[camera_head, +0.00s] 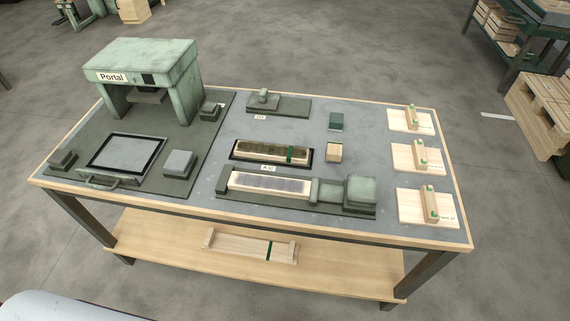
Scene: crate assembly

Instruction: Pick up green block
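A small dark green block (336,121) sits on the grey top of the workbench (225,178), right of the middle. It stands apart from the things around it, with bare surface on its sides. Neither of my grippers shows in the head view.
A light wooden block (334,152) lies just in front of the green block. A green press marked Portal (142,62) stands at the left. Wooden plates (401,164) line the right side. A long fixture (268,188) runs along the front. A lower shelf (340,279) holds a wooden piece.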

